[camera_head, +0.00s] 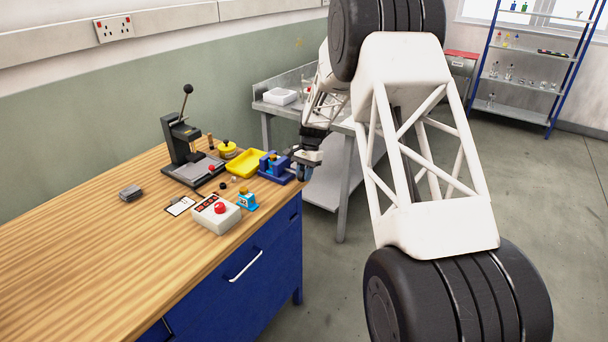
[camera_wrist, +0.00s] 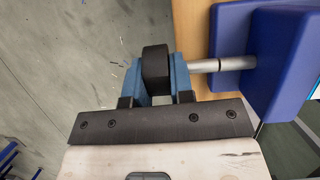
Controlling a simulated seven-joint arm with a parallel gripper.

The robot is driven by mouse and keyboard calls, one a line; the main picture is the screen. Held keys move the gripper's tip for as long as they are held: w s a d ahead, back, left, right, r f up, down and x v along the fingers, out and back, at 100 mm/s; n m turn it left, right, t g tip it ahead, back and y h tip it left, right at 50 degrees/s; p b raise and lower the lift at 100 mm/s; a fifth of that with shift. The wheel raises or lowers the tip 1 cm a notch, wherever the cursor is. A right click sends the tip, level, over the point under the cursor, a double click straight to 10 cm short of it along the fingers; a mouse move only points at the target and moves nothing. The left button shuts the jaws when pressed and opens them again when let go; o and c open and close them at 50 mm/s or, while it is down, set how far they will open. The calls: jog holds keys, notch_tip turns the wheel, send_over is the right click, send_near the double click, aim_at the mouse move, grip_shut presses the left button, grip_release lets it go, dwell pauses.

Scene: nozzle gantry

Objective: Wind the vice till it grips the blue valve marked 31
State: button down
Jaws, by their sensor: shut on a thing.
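The blue vice (camera_head: 274,175) sits at the right end of the wooden bench. In the wrist view, its blue body (camera_wrist: 288,60) shows with a silver screw rod (camera_wrist: 210,64) ending in a black knob (camera_wrist: 155,68). My gripper (camera_head: 303,172) is at the vice's outer end. In the wrist view, my gripper (camera_wrist: 157,75) has its blue fingers shut on the knob, one on each side. A blue piece with a brass-coloured top (camera_head: 272,157) shows at the vice's jaws; its marking and jaw contact cannot be made out.
A light blue block with a yellow top (camera_head: 247,202) stands near the front edge, beside a white box with a red button (camera_head: 216,214). A yellow tray (camera_head: 246,162) and a black lever press (camera_head: 187,150) stand behind. A metal table (camera_head: 340,150) stands beyond the bench.

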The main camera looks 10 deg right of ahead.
jog(key=c, duration=1)
grip_release()
jog(key=v, duration=0.7)
jog(key=shift+r, duration=0.35)
jog(key=shift+w+d, duration=0.1)
